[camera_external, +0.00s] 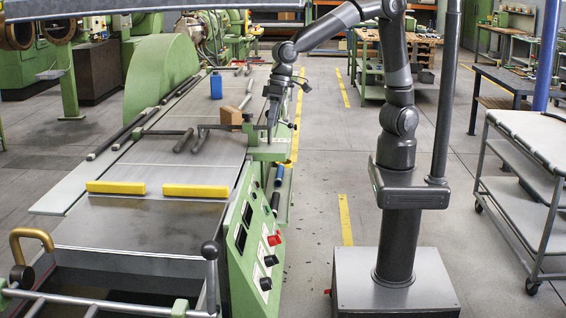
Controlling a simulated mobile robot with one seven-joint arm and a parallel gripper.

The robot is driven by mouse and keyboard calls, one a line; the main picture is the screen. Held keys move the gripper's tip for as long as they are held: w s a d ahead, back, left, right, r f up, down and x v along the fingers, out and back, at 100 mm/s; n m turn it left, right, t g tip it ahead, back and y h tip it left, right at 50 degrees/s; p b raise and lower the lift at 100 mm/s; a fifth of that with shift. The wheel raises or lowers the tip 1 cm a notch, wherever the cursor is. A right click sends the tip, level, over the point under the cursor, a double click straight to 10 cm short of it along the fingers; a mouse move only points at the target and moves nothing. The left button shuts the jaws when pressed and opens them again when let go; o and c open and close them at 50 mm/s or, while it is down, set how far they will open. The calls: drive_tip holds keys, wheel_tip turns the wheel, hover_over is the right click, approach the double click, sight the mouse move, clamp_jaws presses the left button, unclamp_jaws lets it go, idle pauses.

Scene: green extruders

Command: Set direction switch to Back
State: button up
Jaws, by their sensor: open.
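The green control panel (250,240) is on the side of the machine, lower middle of the external view. It carries dark displays, a red switch (274,240), a black knob (271,260) below it and another black knob (265,283) lower down. The labels are too small to read, so I cannot tell which one is the direction switch or how it is set. My gripper (270,134) points down at the machine's right edge, above and behind the panel, apart from these controls. It is open, and I see nothing held in it.
A brown block (231,116), a blue bottle (216,85) and dark handles (200,138) are on the machine bed near my gripper. Two yellow bars (195,191) lie nearer the front. A grey trolley (530,150) stands at right.

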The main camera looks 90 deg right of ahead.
drive_tip(key=w+a+f+g, duration=0.1)
drive_tip(key=w+a+f, duration=0.1)
drive_tip(key=a+f, duration=1)
drive_tip(key=h, duration=0.1)
approach(272, 257)
drive_tip(key=shift+g, duration=0.4)
drive_tip(key=f, duration=0.6)
drive_tip(key=w+f, duration=0.1)
drive_tip(key=f, duration=0.3)
drive_tip(key=shift+a+f, duration=0.1)
drive_tip(key=shift+a, duration=0.15)
drive_tip(key=shift+c, duration=0.3)
drive_tip(key=c, duration=0.9)
